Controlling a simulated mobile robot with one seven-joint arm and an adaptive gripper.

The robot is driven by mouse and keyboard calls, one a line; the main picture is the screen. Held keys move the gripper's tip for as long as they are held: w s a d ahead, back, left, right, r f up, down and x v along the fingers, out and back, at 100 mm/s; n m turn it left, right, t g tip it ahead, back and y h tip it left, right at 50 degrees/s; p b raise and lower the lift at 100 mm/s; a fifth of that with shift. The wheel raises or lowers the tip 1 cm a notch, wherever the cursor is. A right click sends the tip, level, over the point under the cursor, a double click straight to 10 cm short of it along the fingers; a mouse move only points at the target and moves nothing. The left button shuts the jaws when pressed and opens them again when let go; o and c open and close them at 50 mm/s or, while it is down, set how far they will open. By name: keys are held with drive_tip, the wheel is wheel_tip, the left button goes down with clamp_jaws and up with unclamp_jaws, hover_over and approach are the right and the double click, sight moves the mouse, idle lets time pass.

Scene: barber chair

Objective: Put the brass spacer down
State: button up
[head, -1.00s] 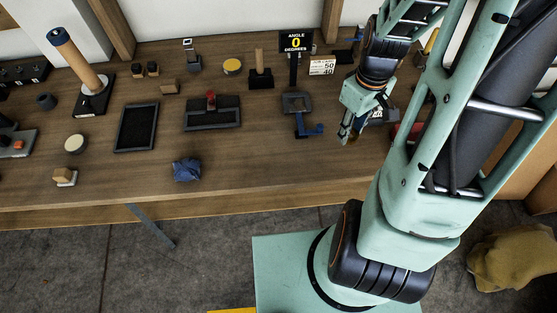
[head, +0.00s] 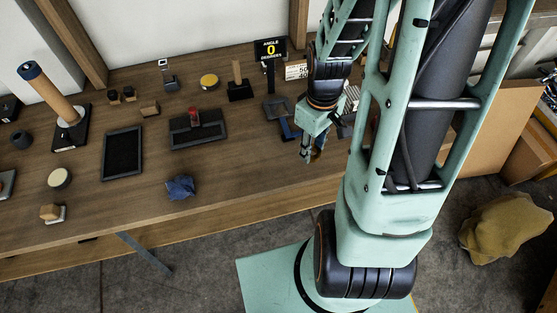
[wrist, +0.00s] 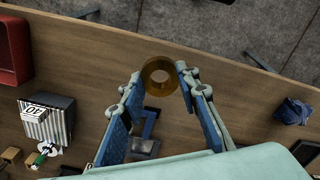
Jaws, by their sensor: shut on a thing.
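The brass spacer (wrist: 160,90) is a short, thick ring with a round hole, held between the fingertips of my gripper (wrist: 161,78) in the wrist view. The fingers are shut on it from both sides. In the head view my gripper (head: 312,157) points down over the front right part of the wooden bench (head: 240,155). The spacer is too small and too covered there to make out clearly. I cannot tell how high it is above the bench.
A blue crumpled cloth (head: 181,187) lies left of my gripper. Beyond it are a dark tray (head: 122,154), a block with a red knob (head: 197,129) and an angle display sign (head: 270,49). A red bin (wrist: 12,50) and striped block (wrist: 45,122) show in the wrist view. Bare wood lies near the front edge.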

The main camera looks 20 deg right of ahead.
drive_tip(key=w+a+f+b, duration=0.2)
drive_tip(key=w+a+f, duration=0.1)
drive_tip(key=b, duration=0.4)
hover_over(280, 162)
drive_tip(key=f, duration=0.4)
drive_tip(key=shift+s+d+f, duration=0.1)
drive_tip(key=shift+s+d, duration=0.1)
drive_tip(key=shift+s, duration=0.05)
drive_tip(key=shift+w+a+f+b, duration=0.15)
drive_tip(key=shift+f+b, duration=0.65)
drive_tip(key=shift+f, duration=0.15)
drive_tip(key=shift+w+a+f+b, duration=0.1)
drive_tip(key=shift+f+b, duration=0.7)
drive_tip(key=shift+f, duration=0.15)
drive_tip(key=shift+f, duration=0.1)
drive_tip(key=shift+f, duration=0.15)
drive_tip(key=o, duration=1.2)
drive_tip(key=shift+c, duration=0.2)
wheel_tip(280, 162, up, 13)
drive_tip(key=p, duration=0.1)
drive_tip(key=shift+f, duration=0.2)
